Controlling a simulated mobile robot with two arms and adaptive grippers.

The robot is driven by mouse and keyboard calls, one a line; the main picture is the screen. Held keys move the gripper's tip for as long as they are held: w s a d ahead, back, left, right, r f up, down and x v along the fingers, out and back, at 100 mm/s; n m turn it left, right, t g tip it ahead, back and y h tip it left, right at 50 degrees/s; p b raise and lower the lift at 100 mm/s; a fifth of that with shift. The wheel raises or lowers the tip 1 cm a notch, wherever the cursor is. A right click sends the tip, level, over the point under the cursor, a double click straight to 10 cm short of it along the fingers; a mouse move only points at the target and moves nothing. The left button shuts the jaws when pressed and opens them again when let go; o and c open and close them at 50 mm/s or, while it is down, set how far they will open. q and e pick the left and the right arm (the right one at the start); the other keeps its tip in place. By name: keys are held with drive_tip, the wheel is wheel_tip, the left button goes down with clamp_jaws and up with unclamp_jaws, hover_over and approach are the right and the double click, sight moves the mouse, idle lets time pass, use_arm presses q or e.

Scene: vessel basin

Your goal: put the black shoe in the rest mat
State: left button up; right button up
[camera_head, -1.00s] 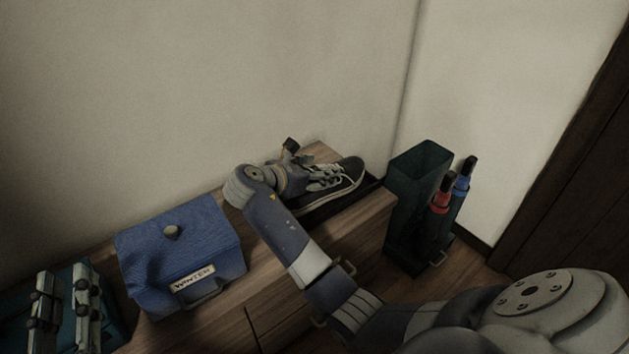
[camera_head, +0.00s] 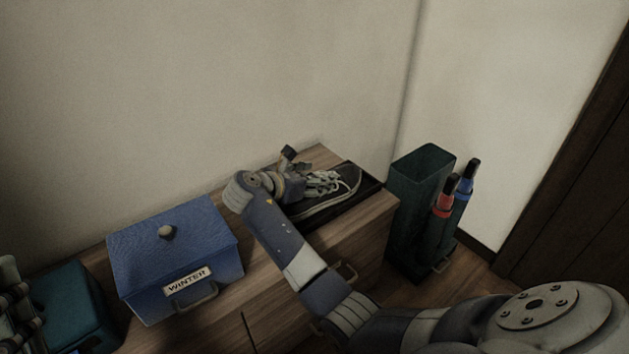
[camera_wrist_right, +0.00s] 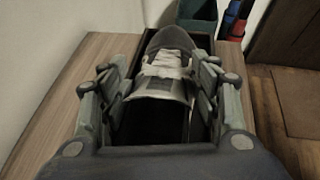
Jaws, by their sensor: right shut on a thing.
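The black shoe (camera_head: 343,186) has white laces and a pale sole edge. It lies over the dark, low-rimmed rest mat (camera_head: 374,186) on the wooden cabinet, toe pointing right. My right gripper (camera_head: 303,187) is shut on the shoe at its rear and lace area. In the right wrist view, the fingers (camera_wrist_right: 160,88) sit on both sides of the shoe (camera_wrist_right: 168,60), toe away from me. Whether the sole fully touches the mat is hidden. My left gripper (camera_head: 15,312) is cut off at the left edge, so its opening is unclear.
A blue lidded box (camera_head: 172,250) labelled WINTER stands on the wooden cabinet (camera_head: 275,318), left of my right arm. A teal box (camera_head: 75,305) is farther left. A dark green umbrella stand (camera_head: 414,210) with red and blue umbrellas stands right of the cabinet. The wall is close behind.

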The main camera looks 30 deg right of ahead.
idle(0.4)
drive_tip(key=o, duration=1.7)
drive_tip(key=shift+f, duration=0.15)
drive_tip(key=shift+c, duration=0.2)
drive_tip(key=shift+o, duration=0.5)
